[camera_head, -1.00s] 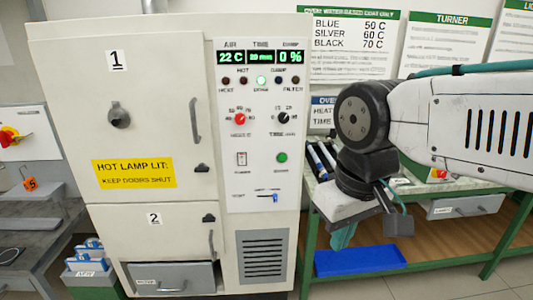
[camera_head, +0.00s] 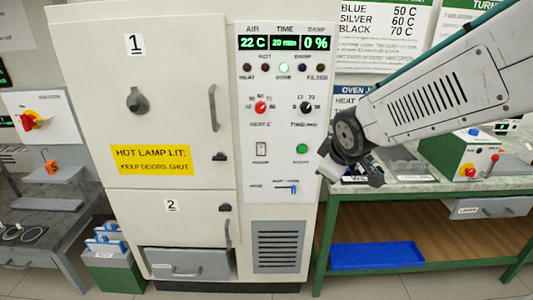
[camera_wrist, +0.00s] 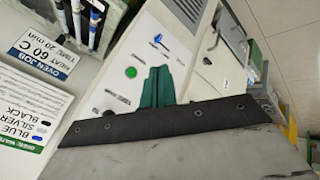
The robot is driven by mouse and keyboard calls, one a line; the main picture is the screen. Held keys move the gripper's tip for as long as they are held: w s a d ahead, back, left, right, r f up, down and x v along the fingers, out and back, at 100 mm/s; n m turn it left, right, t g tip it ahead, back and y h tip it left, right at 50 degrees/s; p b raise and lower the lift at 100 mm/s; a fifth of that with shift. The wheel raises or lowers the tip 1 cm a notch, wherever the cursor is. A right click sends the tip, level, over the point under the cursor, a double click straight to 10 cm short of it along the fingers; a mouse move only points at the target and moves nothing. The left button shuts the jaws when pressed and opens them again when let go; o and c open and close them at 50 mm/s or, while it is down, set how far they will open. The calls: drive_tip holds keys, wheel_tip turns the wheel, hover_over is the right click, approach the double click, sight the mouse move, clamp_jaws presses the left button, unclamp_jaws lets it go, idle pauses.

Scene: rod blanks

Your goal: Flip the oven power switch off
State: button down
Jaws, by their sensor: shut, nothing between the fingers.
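The oven (camera_head: 80,60) stands left of centre in the head view, with its control panel (camera_head: 283,215) on its right side. The power switch (camera_head: 261,149) is a small white rocker with red at its top, on the panel left of the green button (camera_head: 302,148). Lit displays read 22 C, 20 min and 0 %. My gripper (camera_head: 330,172) is right of the panel, apart from the switch. In the wrist view its green fingers (camera_wrist: 157,87) are shut and empty, pointing towards the panel. The green button (camera_wrist: 131,72) shows beside them; the power switch is not visible there.
Two dials (camera_head: 260,107) sit above the switch, and a blue-handled slider (camera_head: 293,188) sits below. A green-framed bench (camera_head: 430,190) stands at the right with a blue tray (camera_head: 375,256) under it. Another bench is at the left.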

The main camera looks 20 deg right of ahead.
drive_tip(key=w+a+f+n+t+y, duration=0.3)
drive_tip(key=w+f+n+t+y, duration=0.6)
drive_tip(key=w+n, duration=0.5)
drive_tip(key=n+y, duration=0.1)
drive_tip(key=n, duration=0.2)
drive_tip(key=shift+a+f+t, duration=0.3)
drive_tip(key=shift+a+f, duration=0.1)
approach(258, 147)
drive_tip(key=a, duration=0.3)
drive_tip(key=w, duration=0.4)
drive_tip(key=shift+w+d+r, duration=0.15)
drive_tip(key=shift+w+d, duration=0.1)
drive_tip(key=shift+w, duration=0.4)
